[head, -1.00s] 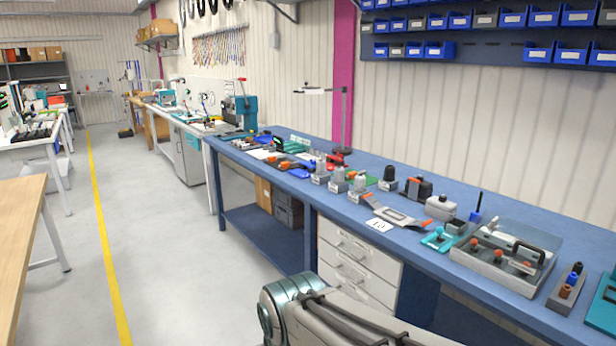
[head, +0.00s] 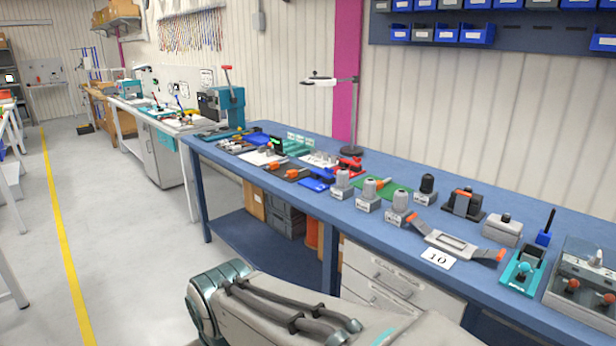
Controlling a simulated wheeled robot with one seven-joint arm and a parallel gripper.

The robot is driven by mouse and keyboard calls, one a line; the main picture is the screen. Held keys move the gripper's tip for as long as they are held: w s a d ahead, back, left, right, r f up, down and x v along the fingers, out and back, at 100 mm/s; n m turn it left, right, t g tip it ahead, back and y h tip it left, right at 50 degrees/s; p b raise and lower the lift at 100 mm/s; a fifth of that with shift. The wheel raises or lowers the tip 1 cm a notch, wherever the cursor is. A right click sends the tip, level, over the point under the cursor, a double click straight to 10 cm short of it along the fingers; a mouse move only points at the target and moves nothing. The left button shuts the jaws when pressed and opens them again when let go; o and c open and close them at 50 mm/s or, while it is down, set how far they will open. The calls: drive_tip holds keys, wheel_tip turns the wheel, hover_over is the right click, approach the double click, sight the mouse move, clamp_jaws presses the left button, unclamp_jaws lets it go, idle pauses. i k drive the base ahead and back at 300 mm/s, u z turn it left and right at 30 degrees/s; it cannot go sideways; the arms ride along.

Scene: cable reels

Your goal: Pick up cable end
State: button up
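No cable end can be made out on the blue bench (head: 300,215). Several grey reel-like pieces stand on the bench, one of them a grey cylinder on a block (head: 369,194). A dark-topped one (head: 426,189) stands farther back. My arm crosses the bottom of the head view in front of the drawers. My gripper is outside the picture, so its state and anything in it are hidden.
A teal tray (head: 522,270) and a grey box with a clear lid (head: 590,283) stand at the right of the bench. A lamp stand (head: 354,120) rises at the back. The floor (head: 120,235) to the left is clear, with a yellow line (head: 65,240).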

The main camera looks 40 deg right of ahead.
sight(380, 184)
drive_tip(key=z, duration=0.2)
drive_tip(key=i, duration=1.6)
drive_tip(key=z, duration=1.35)
drive_tip(key=i, duration=0.9)
drive_tip(key=z, duration=1.1)
drive_tip(key=i, duration=0.35)
drive_tip(key=z, duration=0.25)
